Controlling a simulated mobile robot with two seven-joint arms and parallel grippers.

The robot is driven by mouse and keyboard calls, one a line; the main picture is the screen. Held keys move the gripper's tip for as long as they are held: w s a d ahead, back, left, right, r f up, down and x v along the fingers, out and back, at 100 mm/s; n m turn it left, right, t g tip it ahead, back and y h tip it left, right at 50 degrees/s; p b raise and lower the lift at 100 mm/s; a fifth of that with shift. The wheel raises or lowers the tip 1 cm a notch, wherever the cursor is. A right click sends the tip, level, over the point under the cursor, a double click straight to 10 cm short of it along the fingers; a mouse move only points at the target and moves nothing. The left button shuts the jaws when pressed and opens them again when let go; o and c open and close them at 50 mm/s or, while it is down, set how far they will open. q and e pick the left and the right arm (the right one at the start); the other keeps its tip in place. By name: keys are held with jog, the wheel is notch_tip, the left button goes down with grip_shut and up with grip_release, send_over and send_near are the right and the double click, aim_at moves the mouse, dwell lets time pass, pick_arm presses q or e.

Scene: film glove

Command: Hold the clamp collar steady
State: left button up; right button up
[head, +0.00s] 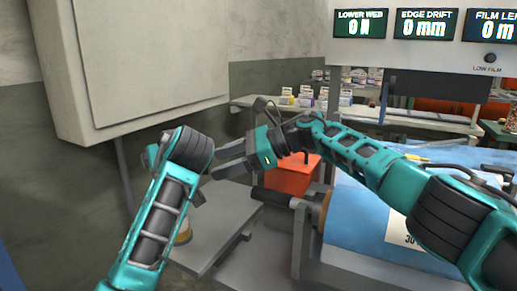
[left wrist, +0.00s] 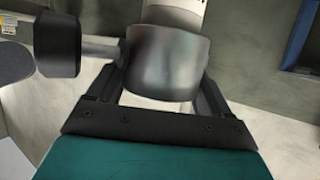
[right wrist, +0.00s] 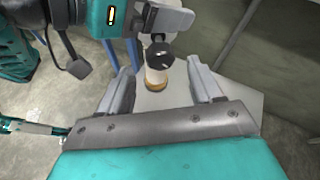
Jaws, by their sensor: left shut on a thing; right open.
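The clamp collar (left wrist: 165,62) is a dark grey, rounded cylinder with a side rod and a black knob (left wrist: 56,45) on its left in the left wrist view. My left gripper (left wrist: 158,88) is shut on it, with one finger on each side. In the right wrist view the collar (right wrist: 159,56) looks like a dark top on a pale post with a yellow-brown base (right wrist: 155,82), below my left gripper's fingers. In the head view my left arm hides the collar. My right gripper (head: 224,160) is open and empty, with its fingers pointing left, apart from the collar.
A blue film roll (head: 365,215) on a grey frame stands at the lower right, with a dark shaft end (head: 272,197). A grey plate (head: 225,222) lies below the grippers. An orange box (head: 292,178) stands behind. A pale wall cabinet (head: 145,60) is at the upper left.

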jog(key=v, duration=0.9)
jog(key=shift+d, duration=0.1)
jog(key=shift+s+f+n+t, duration=0.3)
jog(key=shift+f+n+t, duration=0.15)
jog(key=shift+n, duration=0.25)
jog(key=shift+s+d+n+t+y, duration=0.1)
jog(key=shift+s+n+t+y, duration=0.2)
jog(key=shift+s+n+t, duration=0.55)
jog(key=shift+n, duration=0.25)
jog(key=x, duration=1.2)
jog(key=shift+w+f, duration=0.1)
jog(key=shift+w, duration=0.05)
